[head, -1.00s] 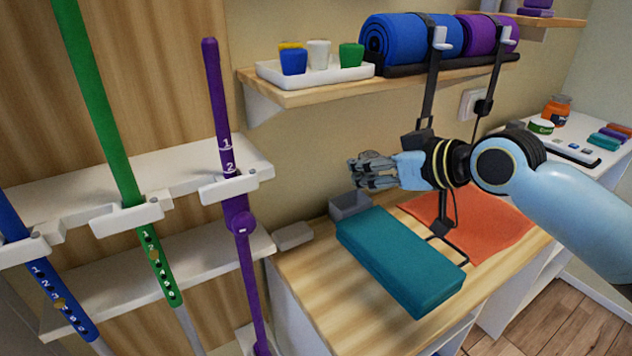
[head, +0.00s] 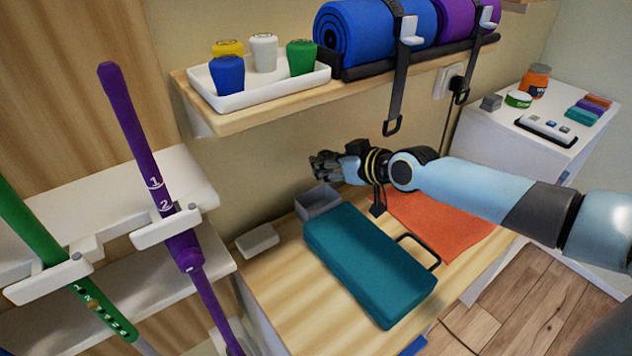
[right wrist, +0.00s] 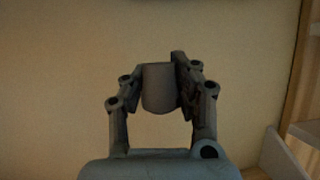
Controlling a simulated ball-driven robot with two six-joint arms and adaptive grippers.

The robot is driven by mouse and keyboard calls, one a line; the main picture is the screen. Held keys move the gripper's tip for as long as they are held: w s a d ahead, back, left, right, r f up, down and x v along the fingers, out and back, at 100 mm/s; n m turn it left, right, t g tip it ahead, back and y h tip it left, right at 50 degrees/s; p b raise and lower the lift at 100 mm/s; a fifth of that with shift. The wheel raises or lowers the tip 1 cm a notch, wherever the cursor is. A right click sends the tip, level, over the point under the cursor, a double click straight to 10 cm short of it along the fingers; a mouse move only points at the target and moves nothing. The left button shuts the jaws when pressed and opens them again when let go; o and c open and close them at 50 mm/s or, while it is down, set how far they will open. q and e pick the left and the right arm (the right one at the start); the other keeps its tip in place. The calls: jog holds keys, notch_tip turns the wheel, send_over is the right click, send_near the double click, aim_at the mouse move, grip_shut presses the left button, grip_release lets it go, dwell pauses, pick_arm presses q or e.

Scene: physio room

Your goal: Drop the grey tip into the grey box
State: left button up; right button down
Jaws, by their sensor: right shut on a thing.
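The grey tip (right wrist: 159,88) is a small rounded grey piece held between the two fingers of my right gripper in the right wrist view. In the head view my right gripper (head: 322,166) is above the grey box (head: 318,204), close to the wall, and the tip is too small to make out there. The grey box is small and open-topped, on the wooden top behind the teal case. The box does not show in the right wrist view. My left gripper is out of view.
The teal case (head: 370,265) lies in front of the box, with an orange cloth (head: 436,224) to its right. A pale grey block (head: 257,240) sits to the left. Above is a wall shelf (head: 262,116) with a white tray (head: 275,93) of coloured tips. Straps (head: 399,85) hang from it.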

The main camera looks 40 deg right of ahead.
notch_tip(320, 180, down, 4)
jog(key=b, duration=0.3)
jog(key=shift+f, duration=0.1)
jog(key=c, duration=0.9)
grip_release()
jog(key=shift+v, duration=3.75)
